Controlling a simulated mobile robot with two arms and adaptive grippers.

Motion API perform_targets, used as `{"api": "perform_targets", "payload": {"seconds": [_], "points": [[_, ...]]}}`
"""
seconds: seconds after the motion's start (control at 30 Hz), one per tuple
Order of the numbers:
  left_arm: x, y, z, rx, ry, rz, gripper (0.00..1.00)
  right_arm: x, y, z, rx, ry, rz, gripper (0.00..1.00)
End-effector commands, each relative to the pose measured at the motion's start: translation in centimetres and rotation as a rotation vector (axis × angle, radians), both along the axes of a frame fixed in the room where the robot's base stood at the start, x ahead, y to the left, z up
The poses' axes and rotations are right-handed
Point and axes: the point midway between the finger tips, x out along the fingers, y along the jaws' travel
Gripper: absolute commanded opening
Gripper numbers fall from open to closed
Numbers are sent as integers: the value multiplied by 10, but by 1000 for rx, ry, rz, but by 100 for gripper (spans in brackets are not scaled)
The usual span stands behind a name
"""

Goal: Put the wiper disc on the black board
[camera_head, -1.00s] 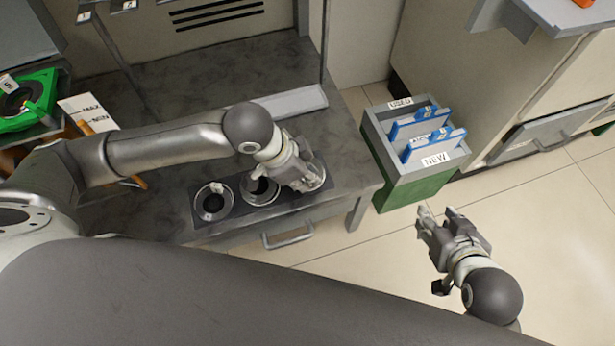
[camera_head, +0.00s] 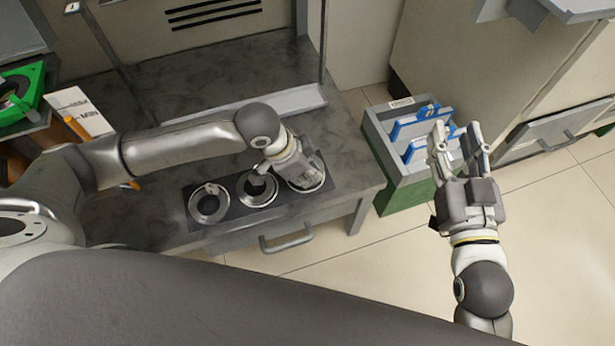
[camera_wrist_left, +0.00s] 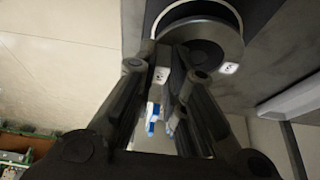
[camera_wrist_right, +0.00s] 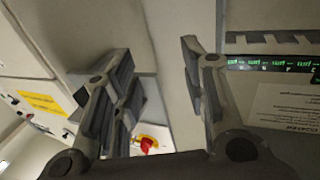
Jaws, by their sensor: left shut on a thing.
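The black board (camera_head: 234,213) lies along the front of the grey bench and carries round metal-rimmed places in a row. My left gripper (camera_head: 303,181) is low over the right-hand place and partly hides it. In the left wrist view, the fingers (camera_wrist_left: 176,62) are closed against a dark grey round disc (camera_wrist_left: 208,48) with a small white label on its rim; this looks like the wiper disc. I cannot tell whether it touches the board. My right gripper (camera_head: 456,132) is open and empty, in front of the bin in the head view.
A grey and green bin (camera_head: 408,187) with blue-framed pieces stands right of the bench. A green holder (camera_head: 22,92) and a white marked card (camera_head: 82,110) are at the left. A handle (camera_head: 287,240) juts from the bench front. A cabinet stands at the right.

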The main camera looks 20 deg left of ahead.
Motion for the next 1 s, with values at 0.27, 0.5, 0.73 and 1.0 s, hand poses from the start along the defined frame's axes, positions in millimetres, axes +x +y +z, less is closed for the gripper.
{"api": "perform_targets", "payload": {"seconds": [0.27,0.5,0.73,1.0], "points": [[0,1,-18,2,-1,1,0,-6,5,43,62,-236,14,40],[0,1,-19,1,-2,0,0,-8,5,51,74,-275,16,40],[0,0,-20,1,-1,0,0,-7,5,50,70,-264,15,40],[0,1,-21,1,-1,-1,34,-6,5,46,66,-250,14,40]]}}
